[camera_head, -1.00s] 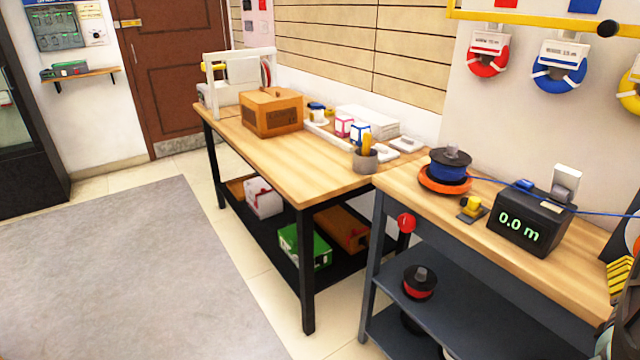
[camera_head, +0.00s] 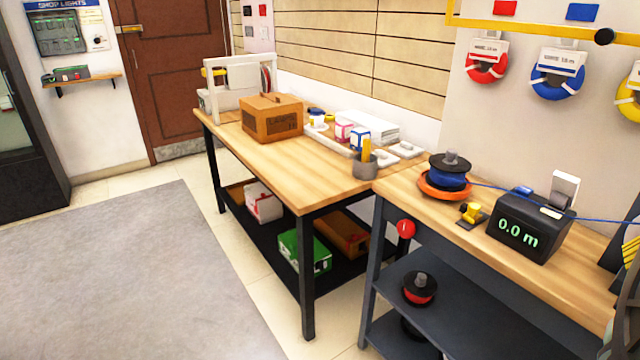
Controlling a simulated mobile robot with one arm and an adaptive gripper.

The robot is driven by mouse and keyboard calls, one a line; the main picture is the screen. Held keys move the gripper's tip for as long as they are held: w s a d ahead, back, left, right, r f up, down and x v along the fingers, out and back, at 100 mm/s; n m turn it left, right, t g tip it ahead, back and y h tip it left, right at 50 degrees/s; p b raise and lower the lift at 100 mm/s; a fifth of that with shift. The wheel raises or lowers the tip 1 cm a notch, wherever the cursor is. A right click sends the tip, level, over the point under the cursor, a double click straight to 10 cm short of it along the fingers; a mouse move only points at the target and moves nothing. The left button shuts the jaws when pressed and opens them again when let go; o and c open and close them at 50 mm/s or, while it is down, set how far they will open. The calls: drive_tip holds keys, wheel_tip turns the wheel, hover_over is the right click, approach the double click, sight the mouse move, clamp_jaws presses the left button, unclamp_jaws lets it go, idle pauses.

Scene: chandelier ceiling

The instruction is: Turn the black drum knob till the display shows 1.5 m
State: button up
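The black length counter (camera_head: 522,236) stands on the right bench, and its green display (camera_head: 517,233) reads 0.0 m. A blue wire (camera_head: 600,220) runs from the blue spool (camera_head: 448,178), on its orange base at the left, over the counter to the right edge. A black knob-like hub (camera_head: 451,159) tops that spool. A dark, partly cut-off object with yellow stripes (camera_head: 631,250) is at the right edge. I cannot tell whether it bears the drum knob. My gripper is not in view.
The right bench (camera_head: 400,187) has a small yellow clamp-like part (camera_head: 471,212) beside the counter. The left bench (camera_head: 325,180) carries an orange box (camera_head: 272,119) and a grey cup (camera_head: 364,165). A red knob (camera_head: 405,228) sticks out by the right bench's leg. The floor mat (camera_head: 130,280) is clear.

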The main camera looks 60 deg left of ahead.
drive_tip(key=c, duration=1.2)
